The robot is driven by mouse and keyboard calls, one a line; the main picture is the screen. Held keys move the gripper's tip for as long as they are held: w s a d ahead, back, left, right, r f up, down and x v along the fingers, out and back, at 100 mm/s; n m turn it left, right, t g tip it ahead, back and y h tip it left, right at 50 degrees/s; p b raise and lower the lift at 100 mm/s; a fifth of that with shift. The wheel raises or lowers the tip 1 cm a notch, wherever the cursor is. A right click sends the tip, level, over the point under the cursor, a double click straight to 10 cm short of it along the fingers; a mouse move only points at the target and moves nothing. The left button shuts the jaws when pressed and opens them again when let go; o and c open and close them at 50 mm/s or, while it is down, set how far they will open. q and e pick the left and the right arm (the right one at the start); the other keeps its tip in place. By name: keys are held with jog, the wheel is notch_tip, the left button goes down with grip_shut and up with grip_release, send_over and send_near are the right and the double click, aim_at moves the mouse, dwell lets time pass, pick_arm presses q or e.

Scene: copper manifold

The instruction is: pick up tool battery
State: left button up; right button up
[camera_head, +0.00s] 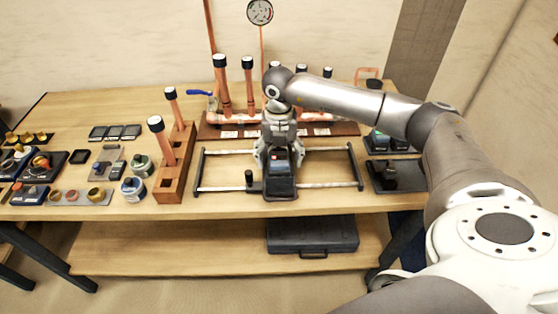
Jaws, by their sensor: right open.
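My right gripper (277,158) reaches in from the right and points down over the middle of the bench. It is open, with its fingers around or just behind the top of a dark block-shaped device (281,182) with a blue-grey face. I cannot tell whether they touch it. The device stands inside a metal rail frame (225,187). I cannot tell for sure whether it is the tool battery. Another small dark block (391,175) sits on a black tray to the right. My left gripper is not in view.
The copper manifold (225,118) stands on a board behind the gripper. A wooden rack (173,185) with upright copper pipes is left of the frame. Fittings and tins (134,188) cover the left bench. A dark case (312,236) lies on the lower shelf.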

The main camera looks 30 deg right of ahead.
jog(key=shift+f, duration=0.3)
jog(key=c, duration=1.1)
jog(key=shift+r, duration=0.1)
jog(key=shift+r, duration=0.1)
